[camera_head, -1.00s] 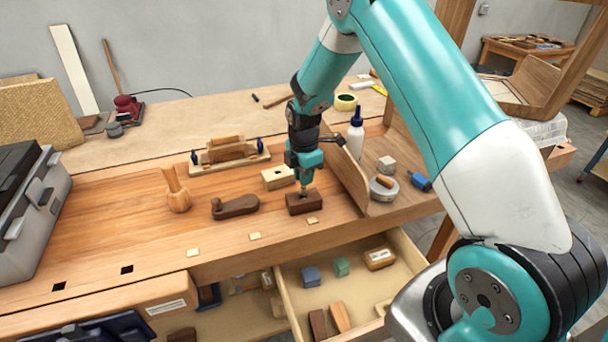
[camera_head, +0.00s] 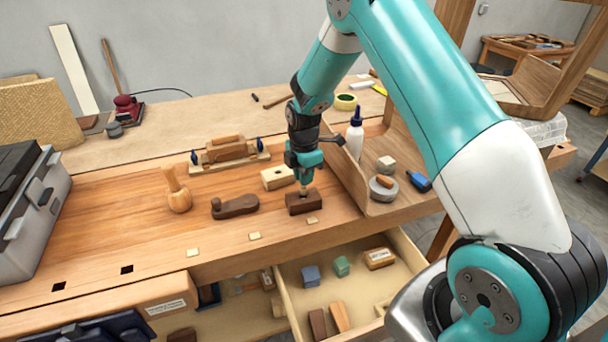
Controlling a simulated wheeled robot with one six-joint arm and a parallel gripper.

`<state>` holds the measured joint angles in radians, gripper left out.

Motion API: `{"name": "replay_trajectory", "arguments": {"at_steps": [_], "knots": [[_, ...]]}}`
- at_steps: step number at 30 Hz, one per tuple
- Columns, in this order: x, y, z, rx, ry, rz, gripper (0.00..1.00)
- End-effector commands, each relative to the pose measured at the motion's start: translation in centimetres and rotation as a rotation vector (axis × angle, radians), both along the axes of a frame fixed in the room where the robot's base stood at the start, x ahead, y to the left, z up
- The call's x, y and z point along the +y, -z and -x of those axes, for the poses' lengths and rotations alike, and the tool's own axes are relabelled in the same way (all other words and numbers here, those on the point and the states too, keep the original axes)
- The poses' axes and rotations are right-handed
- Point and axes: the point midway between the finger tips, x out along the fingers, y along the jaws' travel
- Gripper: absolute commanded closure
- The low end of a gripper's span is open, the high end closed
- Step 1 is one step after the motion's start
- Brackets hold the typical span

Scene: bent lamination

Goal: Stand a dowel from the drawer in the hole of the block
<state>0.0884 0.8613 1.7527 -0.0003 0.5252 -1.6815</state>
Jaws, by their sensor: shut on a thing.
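A dark brown block (camera_head: 304,205) sits on the workbench near its front edge. My gripper (camera_head: 304,180) is right above it, pointing down, shut on a small light wooden dowel (camera_head: 304,190). The dowel's lower end meets the top of the block. I cannot tell how deep it is in the hole. The drawer (camera_head: 290,300) below the bench is open and holds a blue block, a green block, a labelled wooden piece and several other wooden pieces.
A pale block with a dark hole (camera_head: 277,178) stands just behind left of my gripper.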

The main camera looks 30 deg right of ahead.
Motion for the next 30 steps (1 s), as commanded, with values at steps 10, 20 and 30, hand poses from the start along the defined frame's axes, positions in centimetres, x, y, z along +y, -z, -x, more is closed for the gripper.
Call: {"name": "replay_trajectory", "arguments": {"at_steps": [10, 20, 30], "knots": [[0.0, 0.1, 0.0, 0.0, 0.0, 0.0, 1.0], [0.0, 0.8, 0.0, 0.0, 0.0, 0.0, 1.0], [0.0, 1.2, 0.0, 0.0, 0.0, 0.0, 1.0]]}}
